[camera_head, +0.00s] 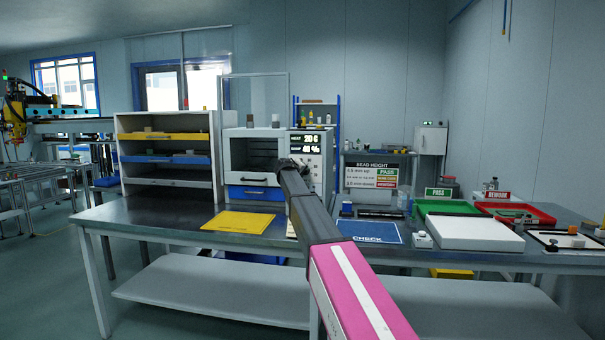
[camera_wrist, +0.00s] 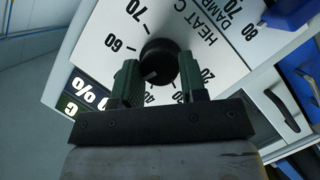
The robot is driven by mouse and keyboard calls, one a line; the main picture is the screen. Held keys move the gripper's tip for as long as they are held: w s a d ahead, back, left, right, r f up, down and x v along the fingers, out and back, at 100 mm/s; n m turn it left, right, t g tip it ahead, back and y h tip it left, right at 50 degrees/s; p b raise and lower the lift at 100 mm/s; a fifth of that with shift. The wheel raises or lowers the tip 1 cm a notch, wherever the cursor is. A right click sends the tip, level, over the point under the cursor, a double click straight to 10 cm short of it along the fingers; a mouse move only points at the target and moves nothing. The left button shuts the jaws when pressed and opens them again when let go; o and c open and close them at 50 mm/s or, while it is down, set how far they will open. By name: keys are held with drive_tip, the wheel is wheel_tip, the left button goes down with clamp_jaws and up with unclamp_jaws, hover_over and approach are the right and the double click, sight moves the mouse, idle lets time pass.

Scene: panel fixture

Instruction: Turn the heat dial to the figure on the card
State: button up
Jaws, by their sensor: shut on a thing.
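The heat dial (camera_wrist: 159,61) is a round black knob on a white panel (camera_wrist: 225,35) marked "HEAT C", with figures around it. A pale line on the dial points down-left in the wrist view; the figure there is partly hidden by a finger. My gripper (camera_wrist: 160,85) is shut on the dial, with one finger on each side. The panel's display (camera_head: 308,140) seems to read "HEAT 20 C" above "41 %". I cannot make out a card with a target figure.
The cabinet (camera_head: 255,160) stands at the back of the steel bench. A shelf unit (camera_head: 165,183) is to its left. A yellow mat (camera_head: 238,222) and a blue "CHECK" mat (camera_head: 370,232) lie in front. A green tray (camera_head: 445,207) and a red tray (camera_head: 545,214) are at right.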

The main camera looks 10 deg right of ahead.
drive_tip(key=shift+m+y, duration=0.4)
drive_tip(key=shift+m, duration=0.1)
drive_tip(key=o, duration=0.9)
drive_tip(key=shift+s, duration=0.1)
drive_tip(key=v, duration=1)
drive_tip(key=shift+s+a, duration=0.25)
